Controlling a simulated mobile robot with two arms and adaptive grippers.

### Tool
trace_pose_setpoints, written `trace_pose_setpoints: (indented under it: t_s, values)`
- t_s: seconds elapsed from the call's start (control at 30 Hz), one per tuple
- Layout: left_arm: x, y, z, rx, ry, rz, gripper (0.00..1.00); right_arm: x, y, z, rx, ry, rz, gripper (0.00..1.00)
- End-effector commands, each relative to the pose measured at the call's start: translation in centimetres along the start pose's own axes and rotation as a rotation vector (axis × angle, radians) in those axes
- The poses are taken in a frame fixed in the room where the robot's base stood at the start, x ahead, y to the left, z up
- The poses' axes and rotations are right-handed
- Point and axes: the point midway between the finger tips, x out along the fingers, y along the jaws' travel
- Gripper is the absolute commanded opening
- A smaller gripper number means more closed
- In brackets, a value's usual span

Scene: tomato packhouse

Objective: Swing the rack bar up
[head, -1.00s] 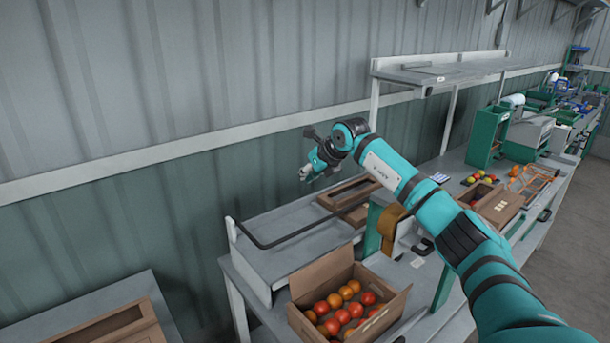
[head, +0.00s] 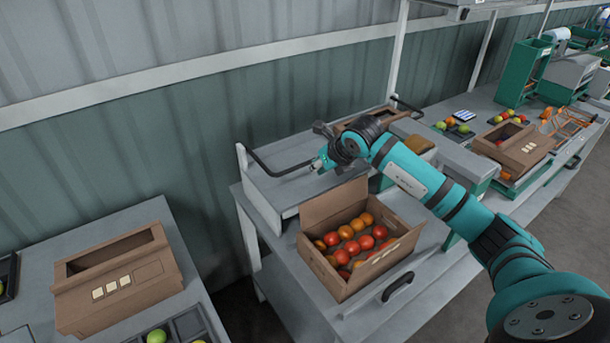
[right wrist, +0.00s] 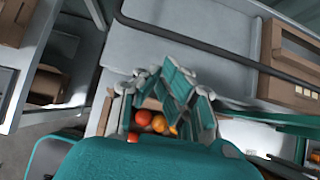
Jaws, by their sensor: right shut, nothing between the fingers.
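The rack bar (head: 259,161) is a thin black bar, bent near its left end. It hangs low along the front of a grey shelf top, and my right arm hides its middle. In the right wrist view the bar (right wrist: 215,52) runs slantwise across the grey surface, beyond the fingers. My right gripper (head: 318,164) is shut and empty, close by the bar's long run; I cannot tell whether it touches. The teal fingers (right wrist: 188,84) show together in the right wrist view, with the bar outside them. My left gripper is not in view.
An open carton of tomatoes (head: 318,262) stands just in front of the rack's shelf (head: 273,193). A brown box (head: 112,290) sits on the left table. Another brown box (head: 525,150) and a green stand (head: 522,72) are to the right. The wall is behind.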

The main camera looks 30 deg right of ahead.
Motion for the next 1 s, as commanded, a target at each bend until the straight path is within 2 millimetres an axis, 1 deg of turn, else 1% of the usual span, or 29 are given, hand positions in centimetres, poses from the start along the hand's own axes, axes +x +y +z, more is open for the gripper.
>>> trace_pose_setpoints:
  t_s: [0.23,0.37,0.47,0.7,0.8,0.9,1.0]
  values:
    - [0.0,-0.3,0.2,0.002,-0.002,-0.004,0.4,0.0,0.0,0.0,0.0,0.0,0.0,0.0]
    - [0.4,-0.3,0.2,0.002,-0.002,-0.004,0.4,0.8,0.0,-0.1,0.002,0.0,0.001,0.0]
    - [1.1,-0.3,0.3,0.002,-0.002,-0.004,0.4,2.2,0.1,-0.2,0.002,0.001,0.002,0.0]
    - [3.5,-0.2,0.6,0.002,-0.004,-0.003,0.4,6.8,0.1,-0.3,0.002,0.0,0.002,0.0]
    - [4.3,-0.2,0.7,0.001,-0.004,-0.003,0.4,8.3,0.1,-0.2,0.001,0.0,0.001,0.0]
    - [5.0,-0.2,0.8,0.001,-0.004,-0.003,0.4,9.4,0.1,-0.1,0.001,-0.001,0.002,0.0]
    - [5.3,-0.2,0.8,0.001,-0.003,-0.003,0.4,9.9,0.0,0.0,0.0,-0.001,0.001,0.0]
